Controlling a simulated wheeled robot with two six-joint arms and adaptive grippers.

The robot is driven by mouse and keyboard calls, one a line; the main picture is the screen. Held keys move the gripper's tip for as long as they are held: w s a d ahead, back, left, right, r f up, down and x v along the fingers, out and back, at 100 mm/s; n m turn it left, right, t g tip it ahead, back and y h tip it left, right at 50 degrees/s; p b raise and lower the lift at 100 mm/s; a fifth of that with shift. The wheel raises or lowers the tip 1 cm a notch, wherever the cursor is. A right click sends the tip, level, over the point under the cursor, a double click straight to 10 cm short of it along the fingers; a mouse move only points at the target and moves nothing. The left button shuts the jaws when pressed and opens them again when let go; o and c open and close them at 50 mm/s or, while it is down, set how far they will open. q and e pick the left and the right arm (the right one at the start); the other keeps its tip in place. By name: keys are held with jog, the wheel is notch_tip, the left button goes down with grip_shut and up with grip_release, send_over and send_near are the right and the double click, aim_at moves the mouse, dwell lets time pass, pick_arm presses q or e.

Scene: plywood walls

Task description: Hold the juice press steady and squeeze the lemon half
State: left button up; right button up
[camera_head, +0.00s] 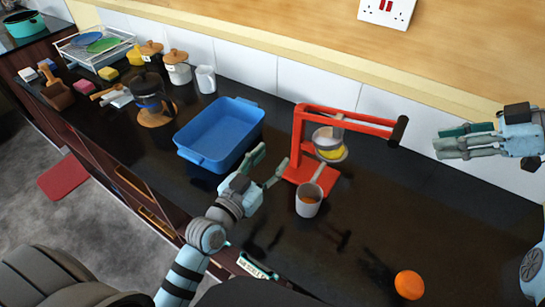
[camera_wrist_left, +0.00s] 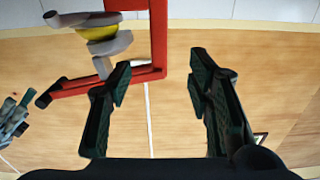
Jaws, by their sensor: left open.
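The red juice press (camera_head: 297,145) stands on the dark counter, its lever raised and its black handle (camera_head: 398,130) pointing right. A yellow lemon half (camera_head: 331,154) shows in the press's grey metal parts; it also shows in the left wrist view (camera_wrist_left: 98,33), where the picture is upside down. My left gripper (camera_head: 268,163) is open and empty, just left of the press's upright, apart from it as far as I can see. My right gripper (camera_head: 465,142) is right of the handle, apart from it; its finger opening is unclear.
A grey cup with a handle (camera_head: 307,207) stands at the press's front edge. A blue tray (camera_head: 207,163) lies left of my left gripper. An orange (camera_head: 408,285) lies at the front right. The counter right of the press is clear.

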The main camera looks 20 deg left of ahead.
aim_at(296, 131)
pick_arm(q)
jog(key=w+d, duration=0.1)
jog(key=w, duration=0.3)
jog(key=w+d, duration=0.1)
jog(key=w, duration=0.4)
jog(key=w+d, duration=0.1)
jog(key=w, duration=0.4)
jog(key=shift+a, duration=0.1)
jog(key=shift+c, duration=0.2)
jog(key=shift+f, duration=0.1)
grip_shut()
grip_release()
jog(key=shift+s, duration=0.1)
